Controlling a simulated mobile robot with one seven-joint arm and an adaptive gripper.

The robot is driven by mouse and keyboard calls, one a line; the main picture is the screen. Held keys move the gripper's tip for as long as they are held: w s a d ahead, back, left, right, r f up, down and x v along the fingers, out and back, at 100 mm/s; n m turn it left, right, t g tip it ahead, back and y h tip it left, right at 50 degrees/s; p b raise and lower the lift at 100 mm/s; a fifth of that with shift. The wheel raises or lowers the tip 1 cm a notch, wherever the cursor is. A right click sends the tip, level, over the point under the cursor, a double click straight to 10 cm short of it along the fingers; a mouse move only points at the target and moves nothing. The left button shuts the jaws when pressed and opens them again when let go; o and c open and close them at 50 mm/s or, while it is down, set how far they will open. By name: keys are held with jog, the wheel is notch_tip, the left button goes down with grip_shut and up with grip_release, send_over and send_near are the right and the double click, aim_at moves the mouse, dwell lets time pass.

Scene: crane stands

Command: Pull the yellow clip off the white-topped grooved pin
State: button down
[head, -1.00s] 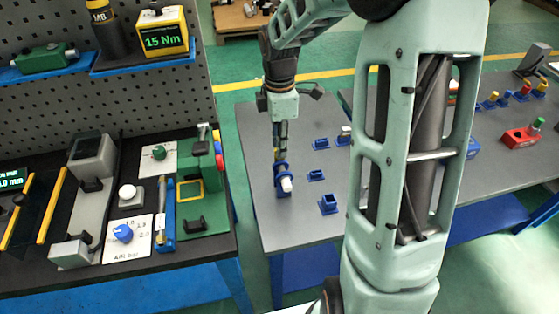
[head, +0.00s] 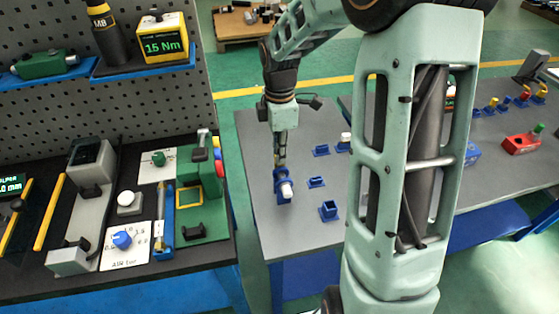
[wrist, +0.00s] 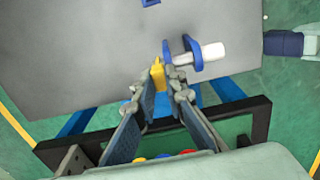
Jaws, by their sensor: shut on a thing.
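The white-topped pin (wrist: 210,52) lies with its white end pointing right in the wrist view, in a blue stand (wrist: 193,52) with upright plates. In the head view the white top (head: 286,191) shows at the front of the blue stand (head: 281,176). My gripper (wrist: 166,74) is shut on the yellow clip (wrist: 157,72), just below the stand's left plate in the wrist view. My fingers hide part of the clip and the pin's groove. I cannot tell whether the clip still touches the pin. In the head view my gripper (head: 280,163) reaches down behind the white top.
Other blue stands (head: 329,210) stand to the right on the grey table (head: 262,150), one holding a white-topped piece (head: 345,138). A bench with a green fixture (head: 200,190) is at the left. Another table at the right bears a red block (head: 521,144).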

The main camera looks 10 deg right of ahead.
jog(key=shift+r, duration=0.2)
jog(key=shift+r+p, duration=2.4)
jog(key=shift+r, duration=0.3)
